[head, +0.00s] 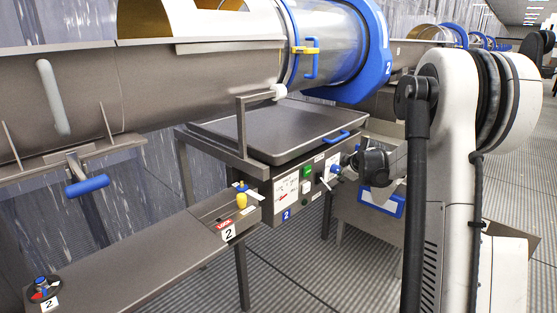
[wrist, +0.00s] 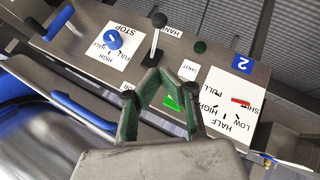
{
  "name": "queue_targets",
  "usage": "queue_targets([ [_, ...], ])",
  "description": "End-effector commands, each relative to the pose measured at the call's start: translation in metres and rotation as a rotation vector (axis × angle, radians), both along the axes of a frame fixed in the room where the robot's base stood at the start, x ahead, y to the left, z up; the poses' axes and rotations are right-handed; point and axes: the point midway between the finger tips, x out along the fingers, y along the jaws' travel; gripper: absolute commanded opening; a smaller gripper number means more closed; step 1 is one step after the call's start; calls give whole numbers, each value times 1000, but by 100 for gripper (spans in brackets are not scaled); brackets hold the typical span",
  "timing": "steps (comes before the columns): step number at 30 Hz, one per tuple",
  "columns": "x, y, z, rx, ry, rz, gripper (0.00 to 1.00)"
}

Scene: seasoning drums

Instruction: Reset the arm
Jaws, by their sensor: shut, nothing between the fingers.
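My gripper (wrist: 163,76) shows in the wrist view with its green-grey fingers brought together at the tips and nothing between them. It is in front of a control panel (wrist: 215,95) marked 2, which looks upside down there. In the head view my gripper (head: 346,170) is at the right end of the same panel (head: 284,195), close to its knobs. I cannot tell whether it touches one. A black-knobbed lever (wrist: 157,32) stands just beyond the fingertips in the wrist view. A blue knob (wrist: 113,39) is to its left.
A flat lidded box (head: 275,130) with a blue handle sits above the panel, under the large drum (head: 330,45). A long metal bench (head: 150,255) with a yellow knob (head: 241,199) extends left. Grated floor (head: 300,265) is open below the panel.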

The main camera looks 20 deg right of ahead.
Motion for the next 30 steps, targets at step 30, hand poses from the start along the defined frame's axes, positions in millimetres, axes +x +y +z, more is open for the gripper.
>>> queue_targets([
  [30, -149, 238, 142, 288, 72, -204, 0],
])
